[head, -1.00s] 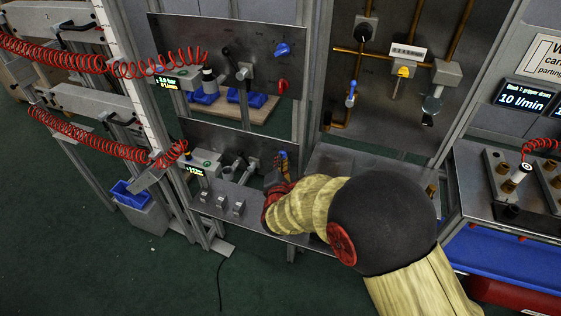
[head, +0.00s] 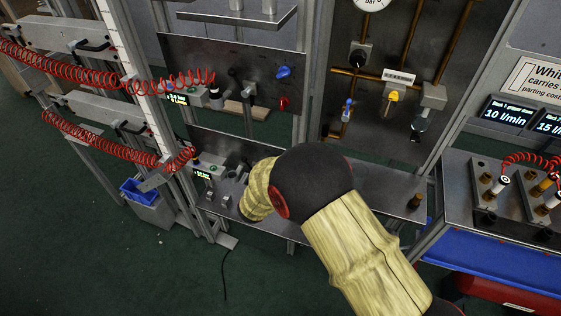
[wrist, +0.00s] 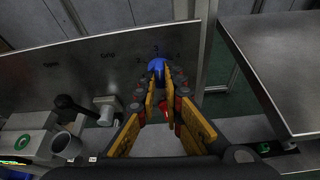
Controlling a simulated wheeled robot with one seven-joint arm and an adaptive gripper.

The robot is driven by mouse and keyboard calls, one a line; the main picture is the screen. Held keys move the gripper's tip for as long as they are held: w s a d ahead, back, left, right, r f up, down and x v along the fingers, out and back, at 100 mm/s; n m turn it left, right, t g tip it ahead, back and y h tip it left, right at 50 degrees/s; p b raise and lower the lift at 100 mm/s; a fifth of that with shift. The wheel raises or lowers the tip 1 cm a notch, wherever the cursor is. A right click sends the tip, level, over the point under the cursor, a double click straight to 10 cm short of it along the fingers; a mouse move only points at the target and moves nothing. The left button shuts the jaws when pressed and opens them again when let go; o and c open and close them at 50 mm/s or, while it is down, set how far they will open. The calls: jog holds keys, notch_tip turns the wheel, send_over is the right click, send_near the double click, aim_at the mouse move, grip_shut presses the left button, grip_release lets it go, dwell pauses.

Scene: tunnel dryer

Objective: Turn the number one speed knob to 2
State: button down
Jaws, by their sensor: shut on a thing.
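A blue knob (wrist: 157,64) with a pointed top stands on the lower steel panel (wrist: 70,66) in the wrist view. Small dark marks sit around it on the panel, but I cannot read its setting. My gripper (wrist: 158,73) is shut on this blue knob, one orange-and-grey finger on each side. A red knob (wrist: 165,107) shows just below it, between the fingers. In the head view my arm hides the gripper and the held knob. Another blue knob (head: 283,72) is on the upper panel (head: 245,62), with a red knob (head: 283,103) below it.
A steel shelf (wrist: 275,62) juts out right of the gripper in the wrist view. A black lever (wrist: 75,104) and grey fittings stand at the left. Red coiled hoses (head: 70,70) hang left in the head view. Copper pipes (head: 388,77) run at the back right.

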jog(key=shift+w+a+n+g+h+p, duration=0.1)
jog(key=shift+a+n+g+h+p, duration=0.05)
jog(key=shift+n+h+p, duration=1.05)
jog(key=shift+w+a+n+g+h+p, duration=0.1)
jog(key=shift+n+h+p, duration=0.65)
jog(key=shift+n+p, duration=0.85)
jog(key=shift+w+a+n+g+h+p, duration=0.15)
jog(key=shift+n+h+p, duration=0.85)
jog(key=shift+n, duration=0.7)
jog(key=c, duration=1.9)
grip_release()
jog(key=shift+f, duration=0.1)
jog(key=shift+s, duration=0.1)
jog(key=v, duration=1.2)
